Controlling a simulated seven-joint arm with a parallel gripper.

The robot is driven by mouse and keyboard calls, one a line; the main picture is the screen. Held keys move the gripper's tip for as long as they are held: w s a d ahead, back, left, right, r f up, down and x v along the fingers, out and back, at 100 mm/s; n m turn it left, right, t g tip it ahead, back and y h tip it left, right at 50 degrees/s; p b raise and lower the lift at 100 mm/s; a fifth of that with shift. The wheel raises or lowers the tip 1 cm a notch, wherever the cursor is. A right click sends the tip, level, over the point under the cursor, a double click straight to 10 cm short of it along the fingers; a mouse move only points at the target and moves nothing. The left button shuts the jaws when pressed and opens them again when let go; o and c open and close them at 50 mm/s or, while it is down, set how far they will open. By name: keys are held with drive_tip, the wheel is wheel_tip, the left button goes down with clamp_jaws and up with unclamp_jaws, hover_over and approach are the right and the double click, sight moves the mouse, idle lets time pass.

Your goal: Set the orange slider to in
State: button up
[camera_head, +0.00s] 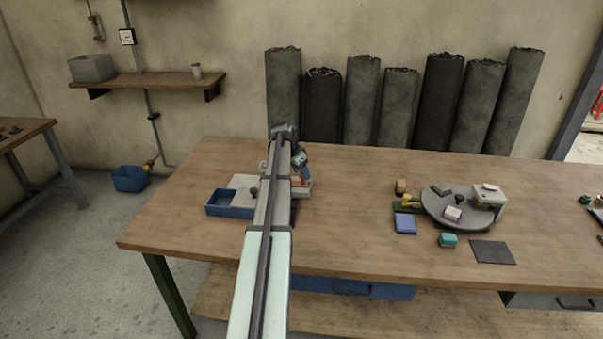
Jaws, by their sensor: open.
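A small orange part (298,182), which looks like the orange slider, shows just right of my arm on a pale device at the left of the workbench. My arm hides much of this device, so I cannot tell the slider's setting. My gripper (304,178) points down at the slider and is open. It looks close to the orange part, but I cannot tell whether they touch. The fingertips are small and partly hidden.
A blue tray (228,207) and a pale block with a dark knob sit left of my arm. A round grey turntable (440,204) with small blocks stands right on the workbench (350,235). Grey rolls (362,100) lean behind. The bench middle is clear.

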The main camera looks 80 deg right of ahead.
drive_tip(key=shift+s+d+f, duration=0.15)
drive_tip(key=shift+f, duration=0.3)
clamp_jaws()
idle(0.3)
